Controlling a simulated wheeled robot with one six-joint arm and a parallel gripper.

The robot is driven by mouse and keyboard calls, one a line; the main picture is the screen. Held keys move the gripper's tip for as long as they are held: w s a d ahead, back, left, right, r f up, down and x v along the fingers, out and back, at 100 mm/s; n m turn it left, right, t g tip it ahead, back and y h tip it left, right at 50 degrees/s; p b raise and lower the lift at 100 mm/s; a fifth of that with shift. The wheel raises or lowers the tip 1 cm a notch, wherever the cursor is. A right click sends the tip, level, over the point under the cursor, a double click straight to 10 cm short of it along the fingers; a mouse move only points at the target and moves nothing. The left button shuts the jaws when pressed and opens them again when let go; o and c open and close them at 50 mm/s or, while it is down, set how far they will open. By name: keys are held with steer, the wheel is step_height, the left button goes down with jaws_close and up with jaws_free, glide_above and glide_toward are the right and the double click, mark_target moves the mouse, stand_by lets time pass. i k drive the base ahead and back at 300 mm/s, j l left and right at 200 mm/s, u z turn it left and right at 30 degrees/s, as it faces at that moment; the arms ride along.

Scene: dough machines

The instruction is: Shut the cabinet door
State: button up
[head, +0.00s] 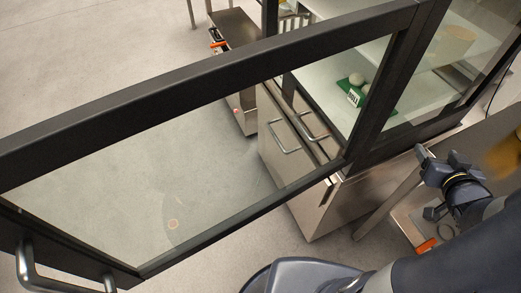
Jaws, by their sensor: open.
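The cabinet door (213,68) is a dark-framed glass panel standing wide open across the left and middle of the head view. Its metal handle (27,275) is at the lower left corner. The cabinet (380,120) is at the upper right, with white shelves inside; its near opening shows behind the glass. My gripper (436,160) is at the right, near the cabinet's lower front edge. It is open and empty, and apart from the door and its handle.
Below the cabinet is a steel base with drawer handles (286,137). Inside, a green tray (352,88) holds pale dough pieces and a small sign. A steel table (232,27) stands behind. Bare floor (90,60) lies to the left.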

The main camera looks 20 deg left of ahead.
mark_target(35, 151)
steer(key=k+l, duration=0.8)
steer(key=l, duration=0.15)
